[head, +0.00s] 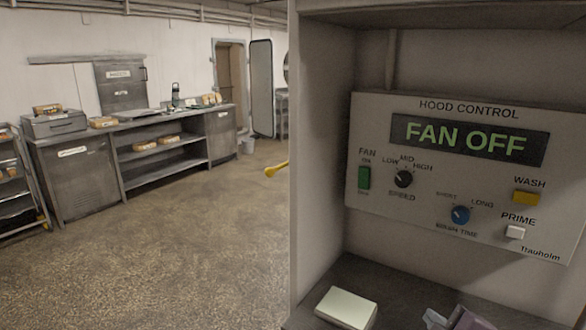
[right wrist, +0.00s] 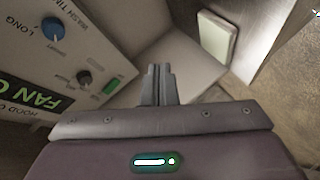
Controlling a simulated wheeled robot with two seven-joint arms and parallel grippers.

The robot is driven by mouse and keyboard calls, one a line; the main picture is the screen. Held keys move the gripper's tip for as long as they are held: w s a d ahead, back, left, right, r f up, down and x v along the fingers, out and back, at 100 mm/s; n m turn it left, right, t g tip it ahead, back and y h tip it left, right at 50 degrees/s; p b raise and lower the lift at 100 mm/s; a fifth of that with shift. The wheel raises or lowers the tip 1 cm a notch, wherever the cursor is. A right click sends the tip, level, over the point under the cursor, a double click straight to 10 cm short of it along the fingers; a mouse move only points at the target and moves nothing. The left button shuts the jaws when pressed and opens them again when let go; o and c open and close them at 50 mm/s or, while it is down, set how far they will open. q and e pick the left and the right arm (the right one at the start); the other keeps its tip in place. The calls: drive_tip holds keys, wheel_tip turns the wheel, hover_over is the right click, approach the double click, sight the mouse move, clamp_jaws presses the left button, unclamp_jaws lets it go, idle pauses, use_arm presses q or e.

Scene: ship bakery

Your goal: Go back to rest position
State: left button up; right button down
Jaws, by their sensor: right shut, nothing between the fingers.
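My right gripper (head: 434,318) shows at the bottom right of the head view, low in front of the hood control panel (head: 375,122). In the right wrist view its two fingers (right wrist: 157,72) are together with nothing between them. The panel display (head: 470,140) reads "FAN OFF". Below it are a green fan switch (head: 364,177), a black speed knob (head: 403,179), a blue wash time knob (head: 460,215), a yellow wash button (head: 526,198) and a white prime button (head: 515,232). The gripper touches none of these. My left gripper is not in view.
A pale block (head: 347,309) lies on the dark ledge under the panel, left of my right gripper. The alcove's side wall (head: 322,160) stands close on the left. Beyond it are open floor (head: 190,240), a metal counter (head: 75,180) and a doorway (head: 230,85).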

drive_tip(key=s+a+f+m+g, duration=0.3)
drive_tip(key=s+f+m+g, duration=0.2)
drive_tip(key=s+f, duration=0.35)
drive_tip(key=s+a+f+m+g, duration=0.3)
drive_tip(key=s+f+m+g, duration=0.2)
drive_tip(key=s+f, duration=0.4)
wheel_tip(320, 180, down, 29)
drive_tip(key=g, duration=0.1)
drive_tip(key=s+d+f+g, duration=0.1)
drive_tip(key=s+d+f, duration=0.1)
drive_tip(key=s+f, duration=0.8)
drive_tip(key=s+d+f, duration=0.2)
drive_tip(key=s+f, duration=0.8)
drive_tip(key=shift+s+d+g, duration=0.15)
drive_tip(key=shift+s+g, duration=0.1)
drive_tip(key=shift+g, duration=0.15)
drive_tip(key=shift+f, duration=0.1)
